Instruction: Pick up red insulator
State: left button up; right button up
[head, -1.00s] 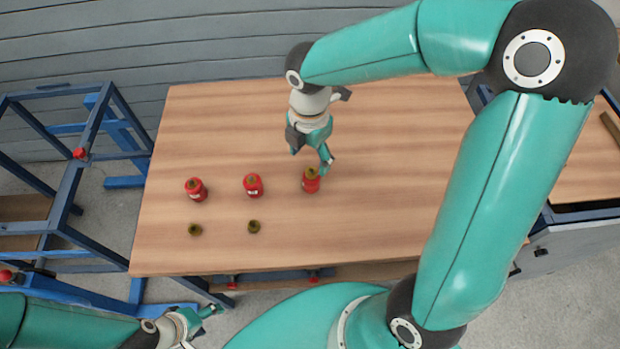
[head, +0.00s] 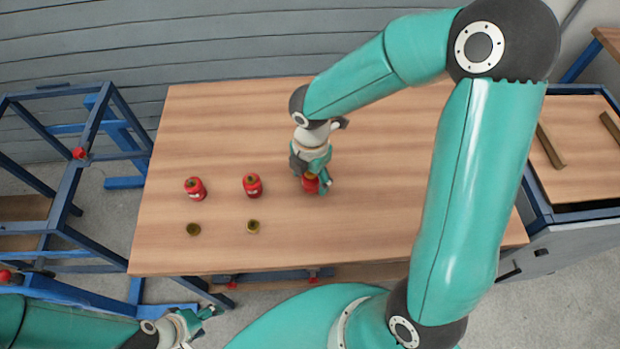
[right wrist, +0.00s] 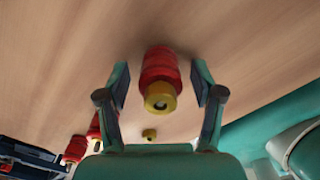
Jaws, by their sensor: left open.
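Three red insulators with yellowish tops stand in a row on the wooden table: one at the left (head: 196,189), one in the middle (head: 253,186), one at the right (head: 310,185). My right gripper (head: 312,181) is down at the right insulator. In the right wrist view this insulator (right wrist: 160,75) sits between the two open fingers (right wrist: 161,88), with a gap on each side. My left gripper (head: 205,314) is open and empty, low at the left, off the table's front edge.
Two small brass-coloured pieces, a left one (head: 193,230) and a right one (head: 253,227), lie in front of the insulators on the table (head: 390,215). A blue frame (head: 62,190) stands at the left. A second table (head: 585,165) is at the right. The table's right part is clear.

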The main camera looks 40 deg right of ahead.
jog(key=c, duration=1.1)
jog(key=shift+r, duration=0.1)
